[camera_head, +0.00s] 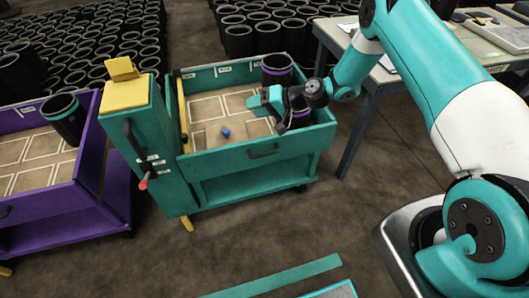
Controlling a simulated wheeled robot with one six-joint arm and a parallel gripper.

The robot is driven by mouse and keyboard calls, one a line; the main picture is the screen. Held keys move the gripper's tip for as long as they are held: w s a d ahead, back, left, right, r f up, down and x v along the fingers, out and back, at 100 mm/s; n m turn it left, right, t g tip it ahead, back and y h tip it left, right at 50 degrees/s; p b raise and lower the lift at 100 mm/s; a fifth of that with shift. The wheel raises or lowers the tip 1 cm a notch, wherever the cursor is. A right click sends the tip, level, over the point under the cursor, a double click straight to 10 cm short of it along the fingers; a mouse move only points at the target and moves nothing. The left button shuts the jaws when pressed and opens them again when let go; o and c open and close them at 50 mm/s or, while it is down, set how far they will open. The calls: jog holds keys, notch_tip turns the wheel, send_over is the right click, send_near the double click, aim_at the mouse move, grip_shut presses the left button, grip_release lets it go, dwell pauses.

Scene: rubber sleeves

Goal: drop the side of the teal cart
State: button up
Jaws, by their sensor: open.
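The teal cart (230,170) stands in the middle of the head view. A red-tipped lever (144,183) sticks out low on the tall teal post at the cart's left end. My gripper (262,101) is open over the right part of the cart's bed, apart from the side panel and the lever. A black sleeve with a purple band (278,70) stands in the far right corner. My gripper partly hides a dark shape (299,119) below it.
A small blue object (226,132) lies on the cart's marked bed (205,108). A purple cart (45,205) with a teal-banded sleeve (66,119) stands close on the left. A table (360,70) stands at right behind my arm.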

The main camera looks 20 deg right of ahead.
jog(key=s+d+f+m+t+h+p, duration=0.1)
jog(key=d+f+m+t, duration=0.2)
jog(key=f, duration=0.4)
jog(key=s+d+f+m+t, duration=0.2)
jog(key=d+f+m, duration=0.1)
jog(key=f, duration=0.4)
jog(key=m+t+h+p, duration=0.1)
jog(key=m+t+h, duration=0.35)
jog(key=m, duration=0.25)
send_near(265, 155)
jog(key=shift+g, duration=0.35)
jog(key=shift+b+x, duration=5.3)
jog(key=shift+b, duration=8.35)
jog(key=shift+w+d+r, duration=0.1)
jog(key=shift+d, duration=0.1)
jog(key=shift+c, duration=0.2)
grip_shut()
